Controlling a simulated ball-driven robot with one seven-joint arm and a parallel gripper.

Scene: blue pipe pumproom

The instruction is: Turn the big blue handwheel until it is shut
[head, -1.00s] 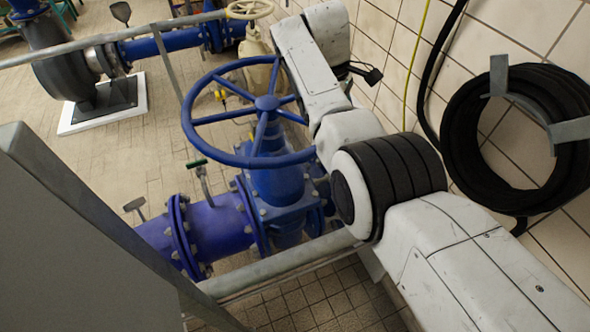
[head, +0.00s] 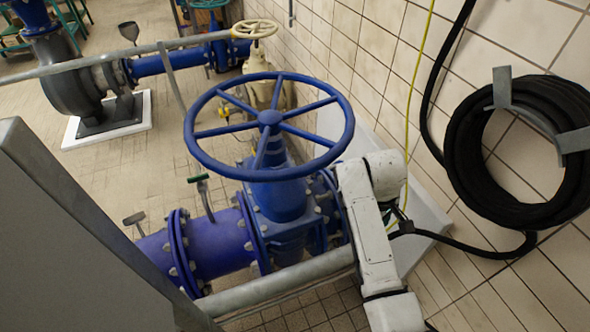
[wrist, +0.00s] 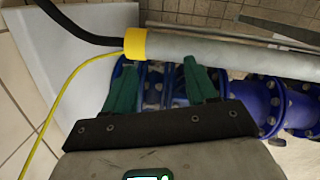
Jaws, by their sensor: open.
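The big blue handwheel (head: 269,117) stands on top of the blue valve body (head: 278,200) in the middle of the head view, its whole rim and several spokes in clear sight. My gripper is hidden in the head view; my white arm comes down right of the valve, below the wheel. In the wrist view my gripper (wrist: 160,85) shows two green fingers spread apart, with nothing between them but the view of blue flanges (wrist: 165,88) beyond. The handwheel does not show in the wrist view.
A grey rail (head: 280,287) crosses in front of the valve and shows with a yellow band in the wrist view (wrist: 215,46). A black hose coil (head: 560,150) hangs on the tiled wall at right. A cream handwheel (head: 254,29) stands behind. A grey panel (head: 70,240) fills the left front.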

